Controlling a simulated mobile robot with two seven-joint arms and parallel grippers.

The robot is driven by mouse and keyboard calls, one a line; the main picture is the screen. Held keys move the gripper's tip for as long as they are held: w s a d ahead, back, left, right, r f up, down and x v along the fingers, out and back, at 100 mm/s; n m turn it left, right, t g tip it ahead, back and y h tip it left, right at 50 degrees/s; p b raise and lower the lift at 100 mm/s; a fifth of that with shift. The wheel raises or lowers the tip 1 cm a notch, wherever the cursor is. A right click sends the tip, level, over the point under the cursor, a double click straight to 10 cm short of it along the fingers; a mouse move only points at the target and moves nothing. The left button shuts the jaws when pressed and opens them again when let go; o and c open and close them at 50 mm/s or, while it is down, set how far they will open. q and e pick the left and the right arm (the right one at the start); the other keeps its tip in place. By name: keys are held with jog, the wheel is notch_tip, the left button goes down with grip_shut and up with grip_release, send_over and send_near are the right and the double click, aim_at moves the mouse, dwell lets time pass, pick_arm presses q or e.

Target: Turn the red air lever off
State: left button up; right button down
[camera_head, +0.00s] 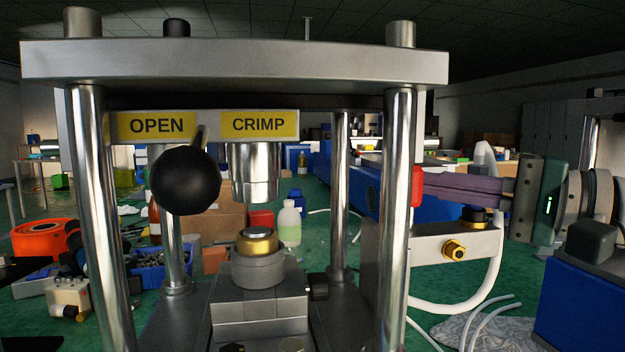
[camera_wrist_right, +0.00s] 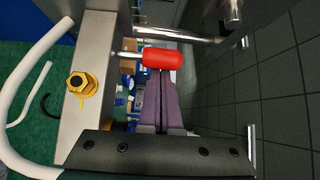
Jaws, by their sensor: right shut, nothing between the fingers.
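The red air lever (camera_head: 416,187) shows at the press's right front post in the head view, partly hidden by that post. In the right wrist view its red grip (camera_wrist_right: 163,59) sits on a thin metal stem beside the grey valve bracket. My right gripper (camera_head: 427,187) comes in from the right with its purple fingers shut and nothing between them. Its fingertips (camera_wrist_right: 162,74) are right at the red grip; I cannot tell whether they touch it. My left gripper is not in view.
The press stands in front, with a black ball handle (camera_head: 186,180), an OPEN/CRIMP label (camera_head: 208,125) and steel posts. A brass fitting (camera_head: 454,250) is on the bracket (camera_head: 430,244) below my right fingers. A white hose (camera_head: 480,292) loops under it.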

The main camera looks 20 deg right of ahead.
jog(key=shift+s+n+t+y, duration=0.35)
jog(key=shift+n+t+y, duration=0.05)
jog(key=shift+n, duration=0.2)
jog(key=shift+s+a+f+n+t+y+b, duration=0.2)
jog(key=shift+s+n+t+y+b, duration=0.15)
jog(key=shift+n+y, duration=0.2)
jog(key=shift+s+f+n+t+y+b, duration=0.3)
jog(key=shift+n+b, duration=0.3)
jog(key=shift+n, duration=0.25)
jog(key=shift+s+a+f+n+y+b, duration=0.15)
jog(key=shift+s+f+n+y+b, duration=0.25)
jog(key=shift+n+y+b, duration=0.6)
jog(key=shift+s+a+f+n+y+b, duration=0.1)
jog(key=shift+s+f+n+y+b, duration=0.1)
jog(key=shift+s+n+y+b, duration=0.75)
jog(key=shift+s+a+f+n+y+b, duration=0.15)
jog(key=shift+f+n+y+b, duration=0.15)
jog(key=shift+n+y+b, duration=0.65)
jog(key=shift+n+h+p, duration=0.25)
jog(key=shift+n+p, duration=0.05)
jog(key=shift+p, duration=0.1)
